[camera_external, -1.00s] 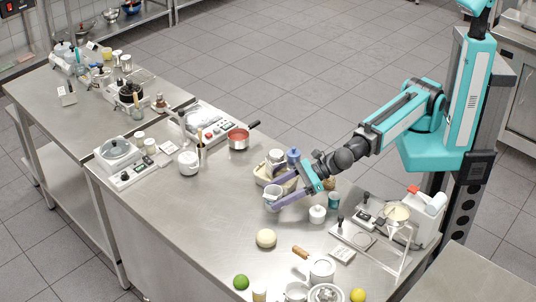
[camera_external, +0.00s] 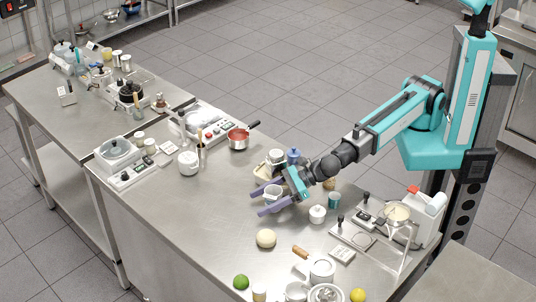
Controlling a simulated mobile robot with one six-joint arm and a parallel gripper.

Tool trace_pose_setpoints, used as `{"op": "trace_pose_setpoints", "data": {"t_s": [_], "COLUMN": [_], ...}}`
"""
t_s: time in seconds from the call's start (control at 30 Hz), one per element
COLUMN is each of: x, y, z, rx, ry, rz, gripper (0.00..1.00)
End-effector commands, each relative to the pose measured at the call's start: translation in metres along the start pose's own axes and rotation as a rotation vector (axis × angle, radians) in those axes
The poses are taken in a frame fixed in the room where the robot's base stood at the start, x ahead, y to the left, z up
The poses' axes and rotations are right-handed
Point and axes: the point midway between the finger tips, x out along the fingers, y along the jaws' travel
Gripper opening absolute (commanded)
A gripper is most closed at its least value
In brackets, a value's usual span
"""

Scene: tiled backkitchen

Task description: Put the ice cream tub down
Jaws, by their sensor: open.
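A small white tub, which I take to be the ice cream tub (camera_external: 273,191), is on the steel table, between the two purple fingers of my gripper (camera_external: 261,201). My gripper is open, with one finger on the far side of the tub and one on the near side. The fingers reach past it to the left. There is a gap between the near finger and the tub; I cannot tell whether the far finger touches it. The gripper's teal body partly covers the area right of the tub.
A cream container (camera_external: 263,170) and a blue bottle (camera_external: 293,156) stand just behind my gripper. A white lidded jar (camera_external: 317,214) and a teal can (camera_external: 334,200) stand to its right. A pale round bun-like thing (camera_external: 266,238) lies in front. The table left of the gripper is clear.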

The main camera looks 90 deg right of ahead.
Motion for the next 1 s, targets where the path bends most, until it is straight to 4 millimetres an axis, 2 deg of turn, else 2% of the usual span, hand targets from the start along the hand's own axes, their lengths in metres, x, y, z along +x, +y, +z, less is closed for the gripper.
{"op": "trace_pose_setpoints", "data": {"t_s": [0.13, 0.17, 0.4, 0.47, 0.77, 1.0], "x": [0.000, 0.000, 0.000, 0.000, -0.001, -0.006], "y": [0.000, 0.000, 0.000, 0.000, 0.000, 0.001], "z": [0.000, 0.000, 0.000, 0.000, 0.002, 0.014], "rx": [0.000, 0.000, 0.000, 0.000, 0.000, 0.000], "ry": [0.000, 0.000, 0.000, 0.000, 0.000, -0.002], "rz": [0.000, 0.000, 0.000, 0.000, 0.000, 0.000], "gripper": [0.66, 0.62, 0.22, 0.19, 0.19, 0.19]}}
